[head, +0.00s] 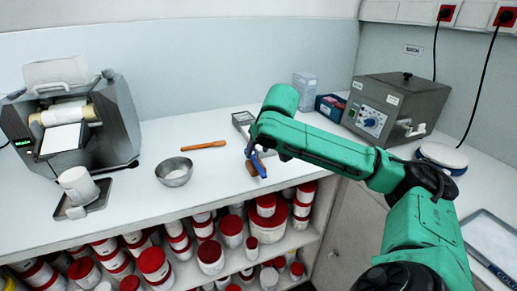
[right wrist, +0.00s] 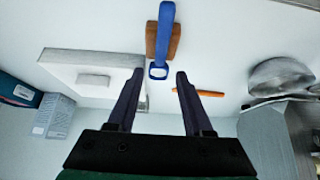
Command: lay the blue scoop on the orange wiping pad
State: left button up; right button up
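The blue scoop (head: 260,168) lies near the front edge of the white counter. In the right wrist view the scoop (right wrist: 166,28) lies lengthwise across the orange-brown wiping pad (right wrist: 151,40), overlapping it, with one end past the pad toward my gripper. The pad (head: 252,168) shows partly beside the scoop in the head view. My right gripper (right wrist: 159,74) is open, its two dark fingers apart, with the scoop's near end around the gap between the tips. No finger visibly grips it. In the head view this gripper (head: 252,146) is partly hidden by my arm. My left gripper is out of view.
An orange spatula (head: 204,145) and a metal bowl (head: 174,172) lie to the left. A grey scale-like tray (head: 242,119) is behind my gripper. A steel box with a dial (head: 397,105) stands right. Red-lidded tubs (head: 210,252) fill the shelf below the counter.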

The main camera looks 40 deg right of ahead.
jog(key=shift+r, duration=0.2)
jog(key=p+v, duration=0.1)
jog(key=v, duration=1.1)
jog(key=shift+r, duration=0.4)
jog(key=shift+f, duration=0.1)
